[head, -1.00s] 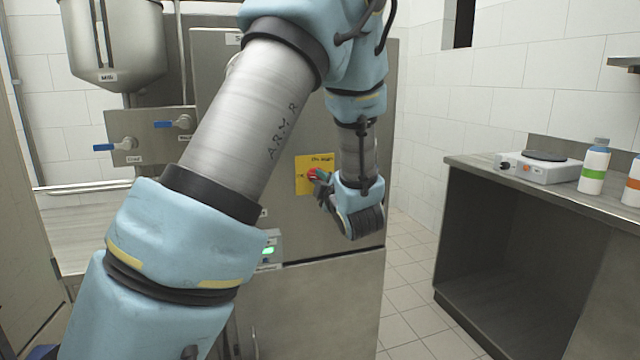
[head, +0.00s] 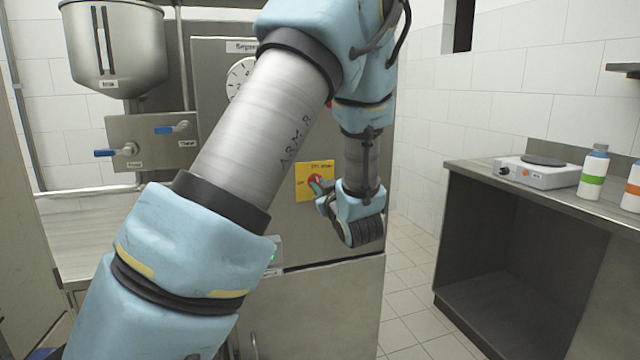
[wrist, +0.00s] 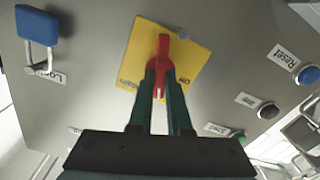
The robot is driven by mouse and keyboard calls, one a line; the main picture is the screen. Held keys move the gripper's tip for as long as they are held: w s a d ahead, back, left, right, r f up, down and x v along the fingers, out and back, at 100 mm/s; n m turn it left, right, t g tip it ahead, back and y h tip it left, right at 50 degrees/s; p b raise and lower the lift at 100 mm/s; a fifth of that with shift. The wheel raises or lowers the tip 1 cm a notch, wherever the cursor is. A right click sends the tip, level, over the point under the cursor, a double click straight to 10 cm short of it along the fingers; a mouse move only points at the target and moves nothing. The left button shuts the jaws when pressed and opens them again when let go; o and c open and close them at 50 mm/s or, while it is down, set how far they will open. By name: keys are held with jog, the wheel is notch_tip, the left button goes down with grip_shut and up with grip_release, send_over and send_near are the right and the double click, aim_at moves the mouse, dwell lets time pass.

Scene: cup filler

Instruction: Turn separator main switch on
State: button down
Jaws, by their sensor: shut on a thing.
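The separator main switch is a red knob (wrist: 162,52) on a yellow plate (wrist: 193,62) on the steel cabinet front. In the head view, the yellow plate (head: 304,193) shows left of my wrist, with the red knob (head: 315,181) partly hidden by the fingers. My gripper (wrist: 162,78) has its two dark green fingers shut on the red knob, one on each side. It also shows in the head view (head: 317,187). In the wrist view the knob's handle lies nearly in line with the fingers. Part of the plate's lettering is hidden.
A counter (head: 520,182) with a hotplate (head: 540,172) and bottles stands right. Floor between is clear.

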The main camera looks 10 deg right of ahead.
jog(key=m+p, duration=0.1)
jog(key=m, duration=0.2)
jog(key=shift+f+m, duration=0.1)
jog(key=shift+m, duration=0.4)
jog(key=c, duration=0.9)
grip_release()
jog(key=shift+o, duration=0.2)
jog(key=shift+s, duration=0.1)
jog(key=s+d+b, duration=0.1)
jog(key=s, duration=0.9)
jog(key=shift+s+d+b, duration=0.2)
jog(key=shift+s+b, duration=0.1)
